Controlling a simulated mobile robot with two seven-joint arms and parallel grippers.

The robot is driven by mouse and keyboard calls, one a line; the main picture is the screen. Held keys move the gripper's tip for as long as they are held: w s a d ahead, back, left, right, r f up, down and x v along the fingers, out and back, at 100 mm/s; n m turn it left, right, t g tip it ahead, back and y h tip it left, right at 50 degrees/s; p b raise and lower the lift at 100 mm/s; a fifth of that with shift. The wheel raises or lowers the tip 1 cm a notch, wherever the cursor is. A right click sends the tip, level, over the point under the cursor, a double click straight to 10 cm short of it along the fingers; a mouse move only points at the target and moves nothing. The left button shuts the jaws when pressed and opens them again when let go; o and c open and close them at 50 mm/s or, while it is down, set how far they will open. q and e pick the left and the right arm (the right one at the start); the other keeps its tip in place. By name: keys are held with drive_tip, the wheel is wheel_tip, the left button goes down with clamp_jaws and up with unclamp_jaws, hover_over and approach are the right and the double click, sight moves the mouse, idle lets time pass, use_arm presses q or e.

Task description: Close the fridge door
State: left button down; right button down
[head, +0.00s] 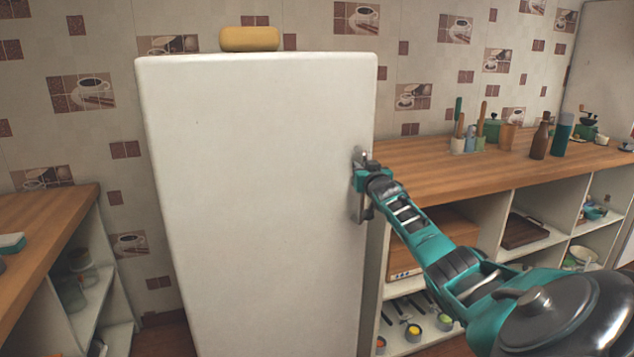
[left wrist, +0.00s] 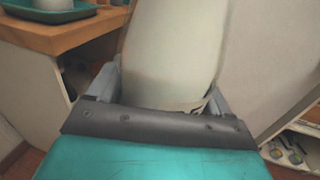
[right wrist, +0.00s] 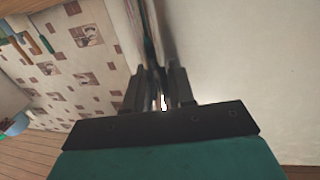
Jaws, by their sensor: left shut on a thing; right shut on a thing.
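The white fridge (head: 255,200) stands in the middle of the head view, its broad front facing me. Its door looks flush with the body, but I cannot tell whether a narrow gap is left. The metal handle (head: 358,207) is upright at the door's right edge. My right gripper (head: 363,176) is shut on the handle; in the right wrist view the fingers (right wrist: 160,88) close around a thin bar, beside the pale door surface (right wrist: 245,60). My left gripper (left wrist: 163,98) is outside the head view. Its fingers are shut on a pale rounded container (left wrist: 172,50).
A yellow rounded object (head: 249,39) lies on the fridge top. A wooden counter (head: 430,165) with open shelves stands right of the fridge, holding utensils and bottles (head: 541,138). Another wooden counter (head: 50,240) stands at the left. Some floor shows between it and the fridge.

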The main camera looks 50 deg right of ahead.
use_arm(q)
drive_tip(key=shift+r, duration=0.2)
use_arm(e)
drive_tip(key=c, duration=1.4)
unclamp_jaws()
drive_tip(key=shift+r, duration=0.15)
use_arm(q)
drive_tip(key=shift+w, duration=0.2)
use_arm(e)
drive_tip(key=o, duration=0.3)
drive_tip(key=shift+w, duration=0.25)
drive_tip(key=shift+s+a, duration=0.1)
use_arm(q)
drive_tip(key=shift+r+p, duration=0.35)
drive_tip(key=shift+p, duration=0.05)
drive_tip(key=shift+r+p, duration=0.7)
use_arm(e)
drive_tip(key=v, duration=1.1)
drive_tip(key=shift+s+a, duration=0.25)
drive_tip(key=shift+s, duration=0.1)
